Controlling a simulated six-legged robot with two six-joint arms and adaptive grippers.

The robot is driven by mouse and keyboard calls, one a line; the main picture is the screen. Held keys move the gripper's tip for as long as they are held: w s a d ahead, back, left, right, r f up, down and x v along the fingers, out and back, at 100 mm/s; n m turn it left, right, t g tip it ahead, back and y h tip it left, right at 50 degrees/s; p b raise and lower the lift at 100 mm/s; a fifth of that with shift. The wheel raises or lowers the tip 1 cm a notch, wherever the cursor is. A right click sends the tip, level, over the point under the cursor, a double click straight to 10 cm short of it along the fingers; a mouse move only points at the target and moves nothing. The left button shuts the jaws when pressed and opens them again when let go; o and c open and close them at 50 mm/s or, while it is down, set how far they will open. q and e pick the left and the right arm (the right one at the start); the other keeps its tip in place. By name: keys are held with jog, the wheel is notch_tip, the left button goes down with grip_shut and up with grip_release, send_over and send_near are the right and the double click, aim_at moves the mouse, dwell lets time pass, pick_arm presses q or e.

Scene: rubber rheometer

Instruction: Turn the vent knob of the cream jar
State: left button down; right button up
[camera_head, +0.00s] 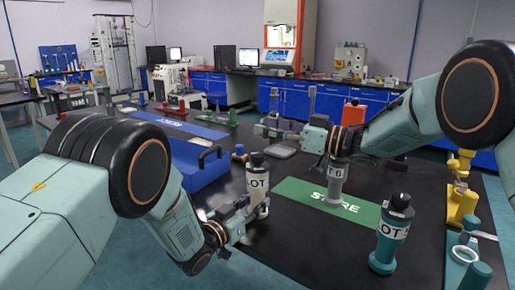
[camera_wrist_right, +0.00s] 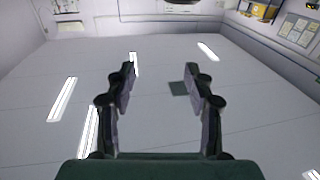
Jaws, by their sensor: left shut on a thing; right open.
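The cream jar (camera_head: 258,195) stands upright on the black bench in the head view, with a black cap (camera_head: 257,160) on top and dark "LOT" lettering. My left gripper (camera_head: 243,207) is shut on the jar's side, and its fingers hide part of the lower body. My right gripper (camera_head: 276,130) is open, above and beyond the jar, a little to the right, pointing left. In the right wrist view its two fingers (camera_wrist_right: 160,95) are apart with nothing between them; ceiling lights and walls show behind. The vent knob cannot be told apart clearly from the cap.
A grey jar (camera_head: 334,186) stands on the green "STORE" mat (camera_head: 293,194), under my right wrist. A teal jar (camera_head: 391,240) stands front right. A blue tray (camera_head: 193,172) with a handle lies left of the cream jar. Yellow fixtures (camera_head: 461,205) line the right edge.

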aim_at(258, 153)
jog(key=s+d+f+n+g+y, duration=0.1)
jog(key=s+d+f+n+g, duration=0.15)
jog(key=d+f+g, duration=0.4)
jog(key=a, duration=0.3)
jog(key=w+a+t, duration=0.1)
jog(key=a, duration=0.2)
jog(key=w+a+t, duration=0.1)
jog(key=a, duration=0.2)
jog(key=shift+w+a+f, duration=0.15)
jog(key=shift+a+f, duration=0.2)
jog(key=shift+f, duration=0.05)
jog(key=shift+c, duration=0.3)
grip_shut()
